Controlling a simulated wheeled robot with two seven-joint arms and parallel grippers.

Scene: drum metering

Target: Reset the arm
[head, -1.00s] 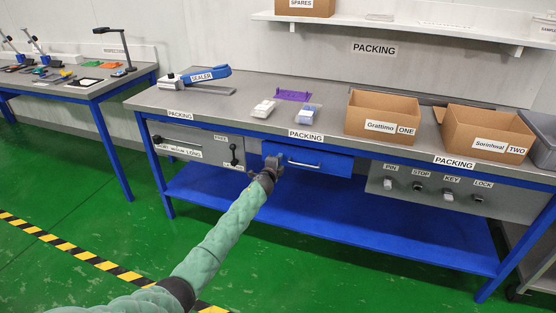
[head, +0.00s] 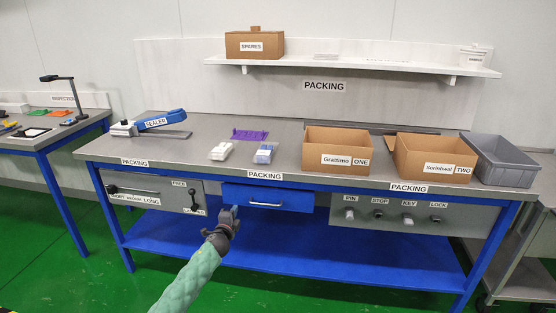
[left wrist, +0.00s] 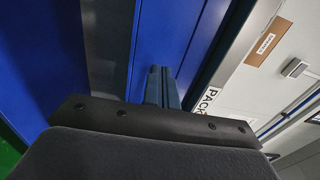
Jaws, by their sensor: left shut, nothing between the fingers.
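My left gripper (head: 234,211) is shut and empty, in front of the bench just below the blue drawer (head: 290,199). My left arm, in a green sleeve, reaches in from the bottom of the head view. In the left wrist view the closed fingers (left wrist: 162,88) point at blue surfaces of the bench. My right gripper is not in view.
The packing bench (head: 200,134) carries a blue sealer (head: 163,120), a purple piece (head: 249,134), two small packs, two cardboard boxes (head: 337,142) and a grey bin (head: 505,158). Control panels (head: 152,195) flank the drawer. Green floor lies open in front.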

